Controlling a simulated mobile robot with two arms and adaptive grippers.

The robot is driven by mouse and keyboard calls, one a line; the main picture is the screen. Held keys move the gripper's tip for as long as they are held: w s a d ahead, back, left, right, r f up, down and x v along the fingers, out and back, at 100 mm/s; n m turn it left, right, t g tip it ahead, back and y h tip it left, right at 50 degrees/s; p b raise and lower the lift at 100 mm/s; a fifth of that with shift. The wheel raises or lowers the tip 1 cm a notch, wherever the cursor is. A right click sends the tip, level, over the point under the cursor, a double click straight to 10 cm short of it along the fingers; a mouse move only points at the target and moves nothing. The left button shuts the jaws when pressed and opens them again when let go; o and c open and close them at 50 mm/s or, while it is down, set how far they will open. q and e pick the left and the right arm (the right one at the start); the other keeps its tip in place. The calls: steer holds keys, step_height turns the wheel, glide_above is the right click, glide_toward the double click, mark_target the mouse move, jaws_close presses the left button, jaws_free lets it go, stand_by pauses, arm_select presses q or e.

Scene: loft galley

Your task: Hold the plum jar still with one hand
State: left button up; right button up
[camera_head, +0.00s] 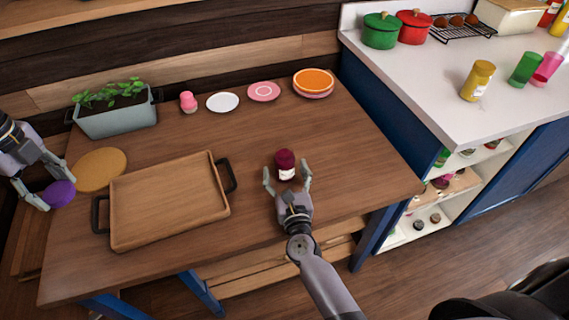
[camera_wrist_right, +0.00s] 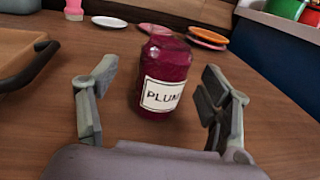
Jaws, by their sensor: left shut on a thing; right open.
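The plum jar (camera_head: 286,165) stands upright on the wooden table, dark red with a white label. In the right wrist view the jar (camera_wrist_right: 164,75) shows the label "PLUM" and stands between and beyond the spread fingers. My right gripper (camera_head: 287,182) is open, its fingers on either side of the jar's near side, with a visible gap to each finger. My left gripper (camera_head: 50,187) is shut on a purple round thing (camera_head: 60,193) at the table's left edge, away from the jar.
A wooden tray (camera_head: 170,238) with dark handles lies left of the jar. A round board (camera_head: 100,168), planter (camera_head: 118,122), pink jar (camera_head: 188,102) and several plates line the left and back. The table right of the jar is clear. A white counter (camera_head: 440,85) stands at right.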

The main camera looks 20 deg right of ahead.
mark_target(287, 170)
arm_select(q)
steer(key=shift+w+r, duration=0.1)
steer(key=shift+r, duration=0.2)
arm_select(e)
steer(key=w, duration=0.2)
steer(key=w+d, duration=0.1)
steer(key=shift+w+f, duration=0.1)
steer(key=shift+w, duration=0.3)
steer(key=c, duration=1.6)
steer(key=shift+o, duration=0.2)
